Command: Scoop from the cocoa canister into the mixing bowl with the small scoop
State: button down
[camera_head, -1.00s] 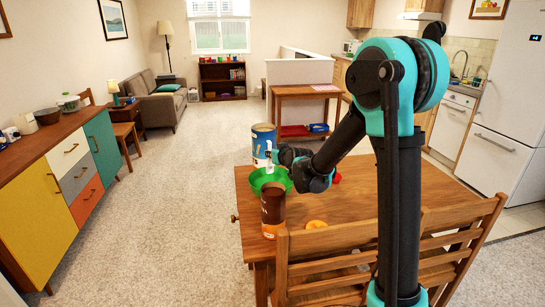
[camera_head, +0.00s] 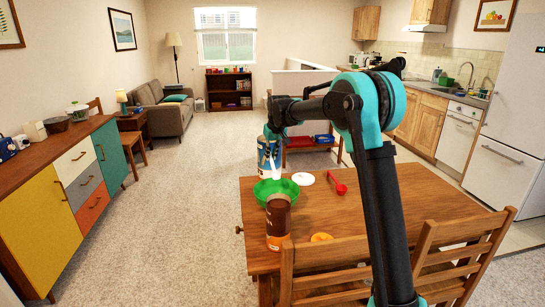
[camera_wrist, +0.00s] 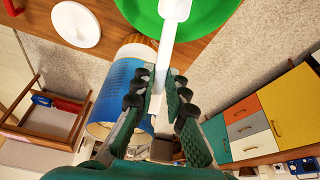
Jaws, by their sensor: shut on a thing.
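My gripper (camera_wrist: 158,100) is shut on the handle of a white scoop (camera_wrist: 174,10). In the head view, my gripper (camera_head: 273,137) is above the blue canister, and the white scoop (camera_head: 272,171) slants down toward the green mixing bowl (camera_head: 293,187). In the wrist view the scoop's head overlaps the green bowl (camera_wrist: 215,12); I cannot tell whether it holds powder. The brown canister (camera_head: 278,218), apparently the cocoa, stands upright in front of the bowl. Its inside is hidden.
A blue canister (camera_head: 264,160) stands behind the bowl, also close by in the wrist view (camera_wrist: 122,85). A white lid (camera_head: 303,179), a red scoop (camera_head: 338,183) and an orange lid (camera_head: 321,237) lie on the table (camera_head: 390,215). The table's right side is clear; chairs stand at its front.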

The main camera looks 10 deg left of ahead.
jog(key=g+h, duration=0.1)
jog(key=g, duration=0.1)
jog(key=w+f+g+h, duration=0.1)
jog(key=g, duration=0.1)
jog(key=w+a+f+g+h, duration=0.1)
jog(key=g, duration=0.1)
jog(key=shift+f, duration=0.15)
jog(key=shift+w+a+g+h, duration=0.2)
jog(key=shift+g+h, duration=0.1)
jog(key=shift+g, duration=0.3)
jog(key=shift+s+d+f, duration=0.15)
jog(key=shift+s, duration=0.05)
dwell(0.7)
